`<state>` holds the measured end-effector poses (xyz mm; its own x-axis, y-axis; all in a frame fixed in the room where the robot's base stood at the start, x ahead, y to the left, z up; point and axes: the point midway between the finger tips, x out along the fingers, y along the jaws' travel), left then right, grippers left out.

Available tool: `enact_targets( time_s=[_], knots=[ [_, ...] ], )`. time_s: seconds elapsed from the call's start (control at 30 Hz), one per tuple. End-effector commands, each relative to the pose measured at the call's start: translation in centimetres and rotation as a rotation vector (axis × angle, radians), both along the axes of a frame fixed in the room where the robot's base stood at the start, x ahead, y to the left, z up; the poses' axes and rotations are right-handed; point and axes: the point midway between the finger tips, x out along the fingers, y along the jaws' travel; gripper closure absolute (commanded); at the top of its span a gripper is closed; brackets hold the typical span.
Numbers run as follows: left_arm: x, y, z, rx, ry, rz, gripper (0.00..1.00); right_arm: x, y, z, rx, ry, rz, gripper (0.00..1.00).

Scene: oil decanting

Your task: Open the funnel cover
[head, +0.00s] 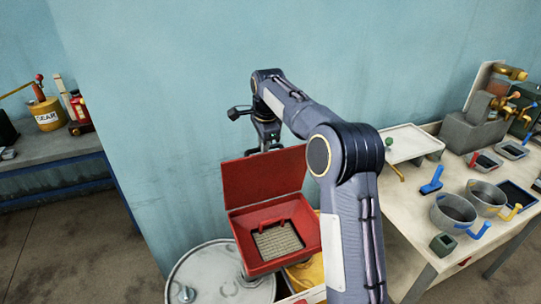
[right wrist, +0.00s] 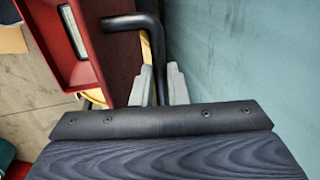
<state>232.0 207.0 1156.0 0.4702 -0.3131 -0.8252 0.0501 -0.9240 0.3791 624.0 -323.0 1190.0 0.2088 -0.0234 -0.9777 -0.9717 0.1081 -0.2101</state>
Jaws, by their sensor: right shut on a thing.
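The red square funnel (head: 273,253) sits at the lower middle of the head view, with a mesh screen inside. Its red cover (head: 255,183) stands raised at the back edge, so the inside of the funnel shows. My right gripper (head: 267,147) is at the top edge of the cover, its fingertips partly hidden behind it. In the right wrist view the grey fingers of my right gripper (right wrist: 160,85) are shut on a black bent handle (right wrist: 148,35) beside the dark red cover (right wrist: 122,55). My left gripper is not in view.
A white drum (head: 208,272) stands below and left of the funnel. A workbench (head: 415,205) at the right carries a tray (head: 412,143), two metal pots (head: 453,211) and small tools. A blue wall (head: 165,100) is close behind. A grey bench (head: 55,153) stands at left.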

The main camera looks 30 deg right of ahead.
Motion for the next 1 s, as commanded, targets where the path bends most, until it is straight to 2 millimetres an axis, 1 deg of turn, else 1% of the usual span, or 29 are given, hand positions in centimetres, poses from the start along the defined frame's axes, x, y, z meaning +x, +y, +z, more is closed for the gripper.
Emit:
enact_targets(
  time_s=[0.03,0.2,0.4,0.6,1.0],
  knots=[
    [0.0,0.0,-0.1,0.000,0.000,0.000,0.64,0.6,-0.1,-1.1,0.000,0.019,-0.001,1.00],
    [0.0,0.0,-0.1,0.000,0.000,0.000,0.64,2.4,-0.3,-1.3,0.000,0.022,0.000,1.00],
    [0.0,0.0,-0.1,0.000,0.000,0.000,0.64,3.6,-0.4,-1.5,0.002,0.026,0.000,1.00],
    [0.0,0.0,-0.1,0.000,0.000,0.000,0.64,4.1,-0.4,-1.6,0.001,0.029,0.000,1.00],
    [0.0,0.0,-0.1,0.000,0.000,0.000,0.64,4.2,-0.4,-1.6,0.001,0.030,0.000,1.00]
  ],
)
